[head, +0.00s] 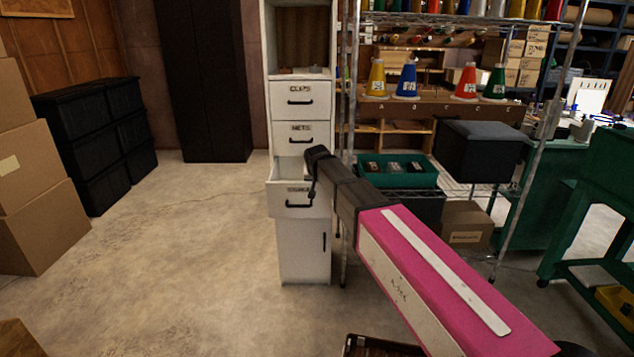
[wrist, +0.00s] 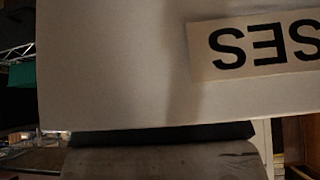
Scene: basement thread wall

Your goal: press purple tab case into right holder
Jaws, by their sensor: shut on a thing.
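My gripper (head: 316,172) is at the front of the third drawer (head: 285,197) of the white cabinet, shut on its black handle (head: 297,205). This drawer is pulled partly out, and part of its inside shows above the front. The wrist view is filled by the pale drawer front (wrist: 110,65), with an upside-down label (wrist: 255,50) of which "SES" shows. I cannot make out a purple tab case or a right holder in either view. The drawer's contents are hidden or too small to tell.
Drawers marked CLIPS (head: 300,99) and NETS (head: 301,138) above are shut. To the right, a wire rack holds a green tray (head: 369,171) with several small items, and colored thread cones. Black bins (head: 95,145) and cardboard boxes (head: 35,195) stand left. The floor between is clear.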

